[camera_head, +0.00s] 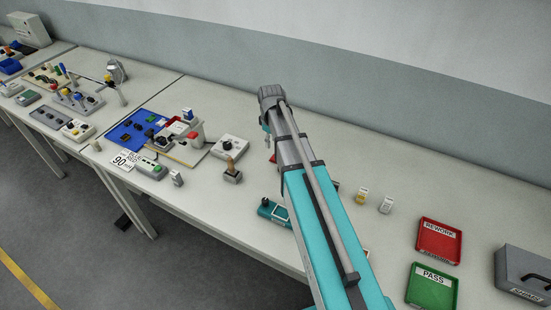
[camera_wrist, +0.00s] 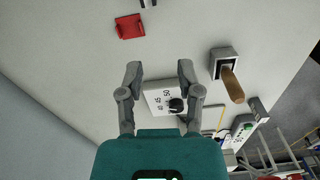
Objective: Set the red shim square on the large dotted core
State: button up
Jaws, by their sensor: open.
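My gripper (camera_wrist: 160,72) is open and empty in the wrist view, its two fingers pointing at the tabletop near a white dial box. A red piece (camera_wrist: 129,26) lies flat on the table beyond the left fingertip, apart from the gripper; whether it is the shim I cannot tell. In the head view a small bit of red (camera_head: 272,158) shows beside my arm, mostly hidden. I cannot make out a large dotted core in either view; my arm covers part of the table.
The dial box (camera_head: 230,148) and a brown-handled lever (camera_head: 232,170) stand left of my arm. A blue mat (camera_head: 122,134) with several parts lies farther left. A red REWORK tray (camera_head: 456,250) and green PASS tray (camera_head: 451,300) are at right. The table's back strip is clear.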

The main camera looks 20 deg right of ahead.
jog(key=w, duration=0.1)
jog(key=w+d+n, duration=0.1)
jog(key=w, duration=0.1)
jog(key=shift+w+d+r, duration=0.1)
jog(key=shift+d+r, duration=0.05)
jog(key=shift+d, duration=0.1)
jog(key=shift+f, duration=0.2)
jog(key=b, duration=0.9)
send_over(273, 160)
notch_tip(273, 160, down, 8)
jog(key=shift+f, duration=0.15)
jog(key=shift+f+b, duration=2.4)
jog(key=shift+f, duration=0.2)
grip_shut()
